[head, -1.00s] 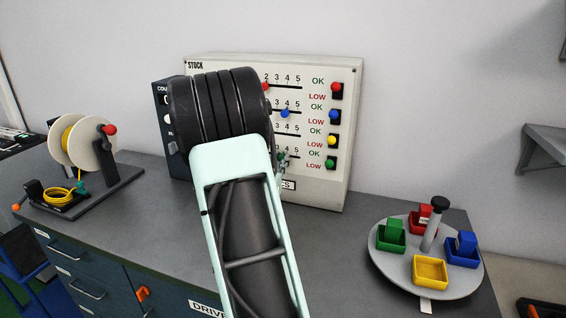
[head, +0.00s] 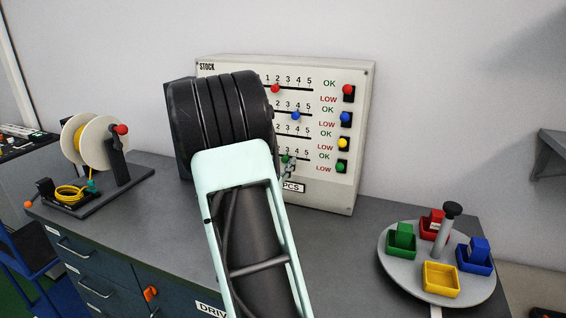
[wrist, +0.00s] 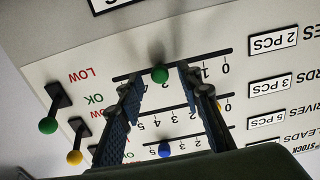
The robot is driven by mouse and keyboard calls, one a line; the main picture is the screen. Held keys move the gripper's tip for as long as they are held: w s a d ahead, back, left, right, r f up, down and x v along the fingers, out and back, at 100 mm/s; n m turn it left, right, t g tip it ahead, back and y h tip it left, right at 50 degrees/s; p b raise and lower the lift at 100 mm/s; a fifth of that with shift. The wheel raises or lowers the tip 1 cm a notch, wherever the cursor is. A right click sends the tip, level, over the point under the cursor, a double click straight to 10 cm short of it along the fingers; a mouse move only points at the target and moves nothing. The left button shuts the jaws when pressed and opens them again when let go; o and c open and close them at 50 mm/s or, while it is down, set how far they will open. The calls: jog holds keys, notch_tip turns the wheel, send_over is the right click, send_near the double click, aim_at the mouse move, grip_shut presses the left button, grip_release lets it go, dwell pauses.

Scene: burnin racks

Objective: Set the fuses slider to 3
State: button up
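The stock panel (head: 365,100) stands upright against the wall. Its lowest slider, with a green knob (head: 285,159), is the fuses row; it also shows in the wrist view as a green knob (wrist: 160,76) on its slot. The knob stands near the 3, between the visible 4 and 1; it covers part of the scale, so its exact mark is unclear. My gripper (wrist: 160,77) is open, one finger either side of the knob, with gaps showing. In the head view my forearm hides most of the gripper and the left of the panel.
Red (head: 275,88) and blue (head: 296,116) slider knobs sit above. Coloured lever knobs, including green (head: 340,167), line the panel's right. A round tray (head: 400,275) with coloured bins stands right, a yellow-wire spool (head: 95,142) left. The bench between panel and tray is clear.

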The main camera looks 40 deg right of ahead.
jog(key=v, duration=1)
jog(key=shift+s+a, duration=0.2)
jog(key=shift+a, duration=0.15)
